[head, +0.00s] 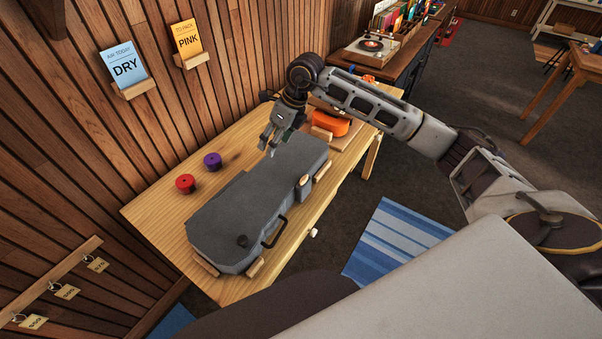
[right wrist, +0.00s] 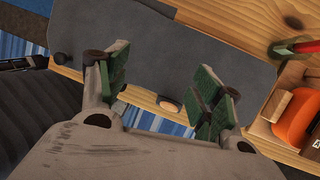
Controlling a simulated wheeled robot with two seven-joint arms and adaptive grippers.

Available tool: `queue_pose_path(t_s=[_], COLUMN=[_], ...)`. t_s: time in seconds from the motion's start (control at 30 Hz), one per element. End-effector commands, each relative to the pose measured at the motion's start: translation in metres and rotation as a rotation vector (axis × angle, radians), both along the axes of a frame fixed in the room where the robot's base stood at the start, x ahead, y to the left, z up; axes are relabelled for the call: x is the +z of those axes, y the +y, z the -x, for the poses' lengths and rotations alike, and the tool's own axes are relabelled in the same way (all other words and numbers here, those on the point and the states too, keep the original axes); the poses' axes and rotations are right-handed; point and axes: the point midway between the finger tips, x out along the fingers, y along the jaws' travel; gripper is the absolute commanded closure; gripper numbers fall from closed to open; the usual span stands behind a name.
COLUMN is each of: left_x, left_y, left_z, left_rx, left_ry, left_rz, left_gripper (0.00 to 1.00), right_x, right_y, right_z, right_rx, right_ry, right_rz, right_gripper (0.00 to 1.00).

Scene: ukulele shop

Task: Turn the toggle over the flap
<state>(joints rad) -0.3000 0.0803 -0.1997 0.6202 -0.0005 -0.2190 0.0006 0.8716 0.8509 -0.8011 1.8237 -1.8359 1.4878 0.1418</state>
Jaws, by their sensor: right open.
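A closed grey instrument case (head: 250,200) lies on the wooden table. I cannot tell which is the toggle, and no flap shows clearly. A dark handle (head: 273,232) is on the front side. My right gripper (head: 270,143) is open and empty, over the case's far end. In the right wrist view, its green-padded fingers (right wrist: 160,82) are spread with the grey case (right wrist: 180,45) beyond them. My left gripper is out of view.
An orange ukulele body (head: 331,123) lies beyond the gripper. The table's left end (head: 155,212) is bare.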

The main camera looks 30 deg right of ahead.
Motion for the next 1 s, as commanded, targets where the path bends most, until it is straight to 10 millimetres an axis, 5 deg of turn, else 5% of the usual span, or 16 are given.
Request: queue_pose_path(t_s=[0.4, 1.0], left_x=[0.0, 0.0], left_y=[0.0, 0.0], left_z=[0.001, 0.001], left_rx=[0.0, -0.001], left_ry=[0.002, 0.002], left_rz=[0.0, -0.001], left_gripper=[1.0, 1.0], right_x=[-0.016, -0.017], right_y=[-0.067, -0.073], right_z=[0.034, 0.042], right_rx=[-0.059, -0.078], right_ry=[0.164, 0.203], right_rz=[0.309, 0.338], right_gripper=[0.34, 0.34])
